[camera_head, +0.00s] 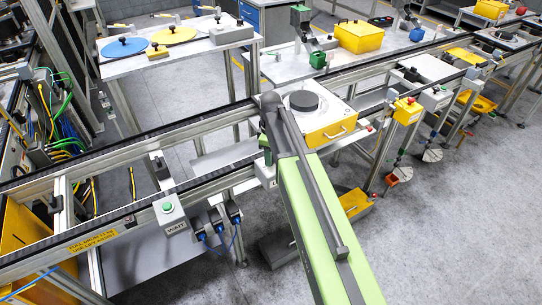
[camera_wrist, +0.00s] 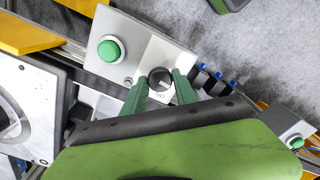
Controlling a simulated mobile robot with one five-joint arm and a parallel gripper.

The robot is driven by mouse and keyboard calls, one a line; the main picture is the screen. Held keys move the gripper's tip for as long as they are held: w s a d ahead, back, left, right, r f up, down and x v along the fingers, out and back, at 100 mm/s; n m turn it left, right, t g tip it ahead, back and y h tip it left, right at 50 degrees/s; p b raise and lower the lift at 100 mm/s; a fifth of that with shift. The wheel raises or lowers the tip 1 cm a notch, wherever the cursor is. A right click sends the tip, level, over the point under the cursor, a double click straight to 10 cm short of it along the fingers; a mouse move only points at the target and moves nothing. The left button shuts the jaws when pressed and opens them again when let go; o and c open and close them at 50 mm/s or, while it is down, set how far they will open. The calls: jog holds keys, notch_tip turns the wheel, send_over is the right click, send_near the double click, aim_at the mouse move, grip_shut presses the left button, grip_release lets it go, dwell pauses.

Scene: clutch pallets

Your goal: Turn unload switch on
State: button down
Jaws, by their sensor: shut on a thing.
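The unload switch is a round black knob (camera_wrist: 160,76) on a white control box (camera_wrist: 148,47) in the wrist view. A large green push button (camera_wrist: 110,48) is on the same box, left of the knob. My gripper (camera_wrist: 162,83) has its two green fingers on either side of the knob and is shut on it. A pale mark shows on the knob, and the lettering beside it is partly hidden by the fingers. In the head view my arm hides most of this box; only a bit of it (camera_head: 265,174) shows left of the arm.
In the head view a yellow-fronted pallet (camera_head: 325,132) with a dark disc sits on the conveyor just right of my arm. A box marked WAIT with a green button (camera_head: 168,207) hangs at the conveyor's front edge to the left. Grey floor (camera_head: 440,240) is open at the right.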

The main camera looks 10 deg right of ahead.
jog(key=m, duration=1)
jog(key=shift+w+m, duration=0.1)
jog(key=shift+m, duration=0.3)
dwell(0.4)
jog(key=c, duration=1)
grip_release()
jog(key=shift+o, duration=0.2)
notch_tip(320, 180, up, 18)
jog(key=p, duration=1.7)
jog(key=shift+f, duration=0.25)
